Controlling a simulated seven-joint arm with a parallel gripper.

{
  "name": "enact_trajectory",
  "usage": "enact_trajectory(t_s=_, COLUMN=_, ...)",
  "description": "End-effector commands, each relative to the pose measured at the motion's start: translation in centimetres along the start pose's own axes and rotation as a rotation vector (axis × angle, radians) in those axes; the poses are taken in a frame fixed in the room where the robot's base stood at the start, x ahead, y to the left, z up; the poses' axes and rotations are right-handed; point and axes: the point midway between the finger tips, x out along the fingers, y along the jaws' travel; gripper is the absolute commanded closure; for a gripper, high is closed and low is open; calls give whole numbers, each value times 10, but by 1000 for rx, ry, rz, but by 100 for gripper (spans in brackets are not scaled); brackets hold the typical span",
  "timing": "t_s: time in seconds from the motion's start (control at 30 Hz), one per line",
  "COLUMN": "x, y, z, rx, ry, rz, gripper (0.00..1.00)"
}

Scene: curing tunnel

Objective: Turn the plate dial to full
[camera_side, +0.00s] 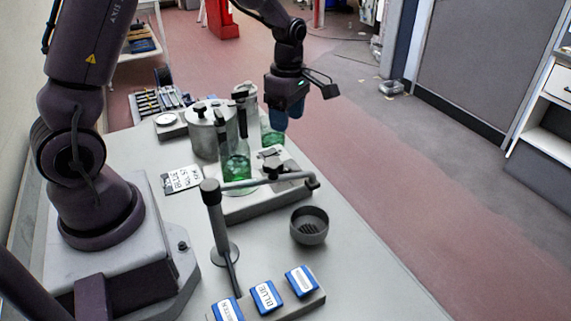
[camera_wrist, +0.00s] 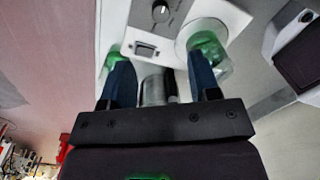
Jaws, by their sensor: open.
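The plate is a white hotplate (camera_side: 246,208) on the bench in the side view; its white top face also shows in the wrist view (camera_wrist: 182,32). The dial is a dark round knob (camera_wrist: 160,12) with a pale mark, at the top of the wrist view; what the mark points to is too small to read. A flask with green liquid (camera_side: 237,165) stands on the plate. My gripper (camera_side: 285,117) is above the bench behind the plate, its blue fingers apart. In the wrist view my gripper (camera_wrist: 160,64) is open, and the dial lies beyond its fingertips, not touched.
A grey metal pot (camera_side: 206,140) and a green beaker (camera_side: 271,137) stand close to my gripper. A grey pipe arm on a post (camera_side: 218,225) crosses in front of the plate. A dark bowl (camera_side: 309,226) and blue labelled blocks (camera_side: 267,296) are nearer the camera.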

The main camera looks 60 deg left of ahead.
Motion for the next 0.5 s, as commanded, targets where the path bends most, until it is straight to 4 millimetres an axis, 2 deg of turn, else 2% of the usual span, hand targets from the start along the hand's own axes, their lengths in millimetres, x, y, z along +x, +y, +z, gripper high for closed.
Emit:
enact_trajectory(t_s=0.17, x=10, y=0, z=0, rx=-40, ry=1, rz=-1, gripper=44)
enact_trajectory(t_s=0.27, x=25, y=-1, z=0, rx=-39, ry=1, rz=-5, gripper=44)
enact_trajectory(t_s=0.5, x=76, y=-2, z=0, rx=-38, ry=1, rz=-6, gripper=44)
